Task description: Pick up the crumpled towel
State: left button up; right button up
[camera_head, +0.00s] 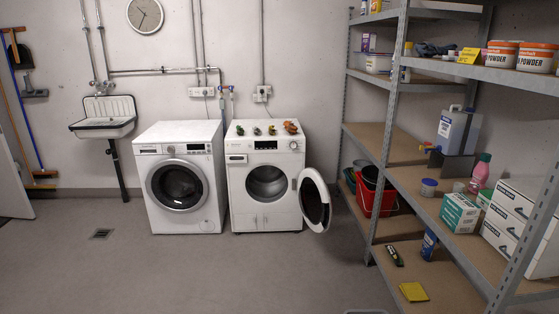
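A dark blue-grey crumpled cloth (432,49) lies on the upper shelf at the right, behind a yellow sign. It may be the towel; it is too small to be sure. Several small dark items and an orange-brown lumpy thing (291,127) sit on top of the right washer (238,202); I cannot tell what they are. That washer's round door (315,201) stands open to the right, and its drum looks dark inside. The left washer (215,215) has its door shut. Neither of my grippers is in view.
A metal shelf unit (394,100) fills the right side. It holds powder tubs (502,54), a grey-blue canister (457,132), white boxes (507,205) and a red bucket (372,200). A sink (104,117) hangs at the left. The floor before the washers is clear.

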aim_at(290, 128)
jog(key=i+u, duration=0.3)
jog(key=i, duration=1.55)
jog(key=i+j, duration=0.1)
jog(key=i, duration=2.1)
jog(key=z, duration=0.05)
